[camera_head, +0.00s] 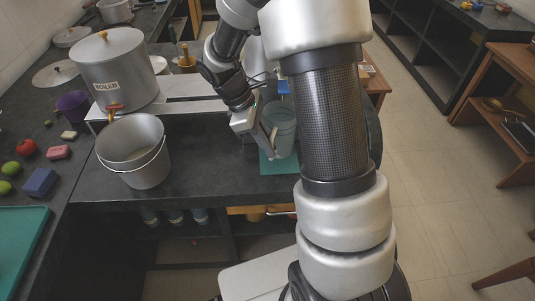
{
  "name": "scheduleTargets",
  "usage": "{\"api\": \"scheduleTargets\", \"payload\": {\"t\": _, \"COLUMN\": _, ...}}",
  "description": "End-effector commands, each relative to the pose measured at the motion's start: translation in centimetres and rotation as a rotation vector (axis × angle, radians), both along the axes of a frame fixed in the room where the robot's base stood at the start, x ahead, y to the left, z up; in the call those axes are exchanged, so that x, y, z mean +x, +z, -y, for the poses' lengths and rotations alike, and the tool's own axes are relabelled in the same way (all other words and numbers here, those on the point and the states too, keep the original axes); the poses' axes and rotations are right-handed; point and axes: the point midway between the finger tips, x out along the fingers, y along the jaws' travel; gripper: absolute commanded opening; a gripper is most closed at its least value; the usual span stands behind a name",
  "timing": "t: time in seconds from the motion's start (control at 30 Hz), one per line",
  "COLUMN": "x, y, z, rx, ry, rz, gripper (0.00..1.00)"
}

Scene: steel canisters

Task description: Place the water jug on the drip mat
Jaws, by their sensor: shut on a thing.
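The water jug (283,128) is a pale blue, see-through vessel standing upright near the right end of the dark counter. The teal drip mat (272,166) shows below and in front of it. The jug is over the mat; I cannot tell whether its base touches it. My gripper (270,143) reaches down at the jug's left side and is shut on the jug. The exact grip point is small and partly hidden. My own arm covers the area right of the jug.
A steel canister labelled "BOILED" (110,70) with a tap stands on a raised shelf at left. A steel bucket (134,165) sits before it. A blue block (40,181) and a teal board (18,240) lie far left. The counter between bucket and mat is clear.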

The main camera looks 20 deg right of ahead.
Motion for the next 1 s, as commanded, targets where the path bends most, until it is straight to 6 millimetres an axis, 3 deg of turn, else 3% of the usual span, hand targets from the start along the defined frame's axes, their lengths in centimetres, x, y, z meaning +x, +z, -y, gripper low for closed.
{"api": "scheduleTargets", "payload": {"t": 0.17, "x": -0.1, "y": -1.2, "z": 0.0, "rx": -0.001, "ry": 0.001, "rz": -0.001, "gripper": 0.00}}
{"api": "scheduleTargets", "payload": {"t": 0.4, "x": 0.3, "y": -4.3, "z": 0.1, "rx": 0.000, "ry": 0.001, "rz": 0.000, "gripper": 0.00}}
{"api": "scheduleTargets", "payload": {"t": 0.77, "x": 0.3, "y": -4.7, "z": 0.1, "rx": 0.000, "ry": 0.000, "rz": 0.001, "gripper": 0.00}}
{"api": "scheduleTargets", "payload": {"t": 0.8, "x": 0.3, "y": -4.8, "z": 0.1, "rx": 0.000, "ry": 0.000, "rz": 0.001, "gripper": 0.12}}
{"api": "scheduleTargets", "payload": {"t": 0.9, "x": 0.3, "y": -4.7, "z": 0.1, "rx": 0.000, "ry": 0.000, "rz": 0.001, "gripper": 0.28}}
{"api": "scheduleTargets", "payload": {"t": 1.0, "x": 0.3, "y": -4.7, "z": 0.1, "rx": 0.000, "ry": 0.000, "rz": 0.001, "gripper": 0.29}}
